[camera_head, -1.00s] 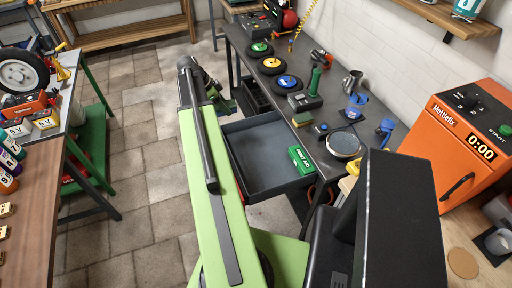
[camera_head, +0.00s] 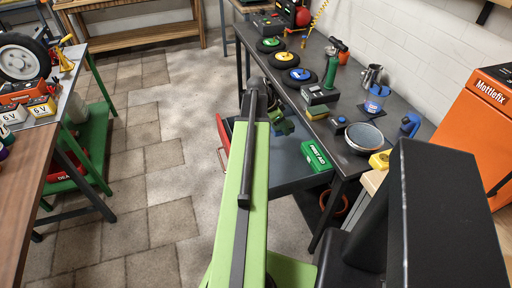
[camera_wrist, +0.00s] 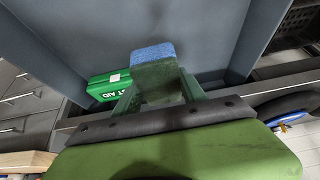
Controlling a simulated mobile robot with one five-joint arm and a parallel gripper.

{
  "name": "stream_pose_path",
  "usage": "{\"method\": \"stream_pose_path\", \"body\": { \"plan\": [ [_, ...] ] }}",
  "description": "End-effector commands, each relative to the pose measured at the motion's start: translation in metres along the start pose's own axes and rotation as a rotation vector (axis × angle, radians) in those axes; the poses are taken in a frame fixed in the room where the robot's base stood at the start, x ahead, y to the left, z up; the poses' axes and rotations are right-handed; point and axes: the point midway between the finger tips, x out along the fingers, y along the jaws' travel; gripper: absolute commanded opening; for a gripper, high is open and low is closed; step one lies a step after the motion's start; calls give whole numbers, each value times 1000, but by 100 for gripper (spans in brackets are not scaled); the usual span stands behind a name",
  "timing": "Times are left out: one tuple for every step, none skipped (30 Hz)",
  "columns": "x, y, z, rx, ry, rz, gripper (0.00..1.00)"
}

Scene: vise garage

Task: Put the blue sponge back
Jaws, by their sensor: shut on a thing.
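The blue sponge (camera_wrist: 153,53) shows in the wrist view between my gripper's two green fingers. Its top edge is bright blue, and its nearer part is dark and shaded. My gripper (camera_wrist: 160,88) is shut on it and holds it over the open grey drawer (camera_wrist: 75,35). In the head view my gripper (camera_head: 284,122) is beside the workbench at the drawer (camera_head: 288,177), partly hidden by my arm. I cannot make out the sponge there. A green first aid box (camera_wrist: 109,85) lies in the drawer, left of my gripper, and also shows in the head view (camera_head: 316,157).
An orange oven-like cabinet (camera_head: 470,130) stands at right. A wooden table (camera_head: 28,185) is at left, with clear floor (camera_head: 150,190) between.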

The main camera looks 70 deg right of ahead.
Motion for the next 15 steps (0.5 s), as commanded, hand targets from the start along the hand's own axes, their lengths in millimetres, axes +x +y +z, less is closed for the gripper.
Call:
{"method": "stream_pose_path", "body": {
  "plan": [
    [1, -4, 4, -1, 0, -1, 0],
    [3, -7, 8, -1, 0, -1, 0],
    [6, -13, 15, -2, 0, -2, 0],
    [9, -18, 22, -3, 0, -2, 0],
    [12, -24, 30, -4, -1, -2, 0],
    [15, -32, 40, -3, -1, -1, 0],
    [16, -38, 48, -5, -1, -2, 0],
    [18, -44, 55, -4, 0, -2, 0],
    [21, -52, 64, -4, 0, -2, 0],
    [22, -58, 71, -4, 0, -2, 0],
    [23, -63, 77, -3, 0, -1, 0],
    [24, -69, 85, -3, 0, -1, 0],
    [25, -73, 90, -3, 0, -1, 0],
    [25, -76, 94, -2, 0, -1, 0],
    [25, -80, 99, -1, 0, -1, 0]
  ]
}}
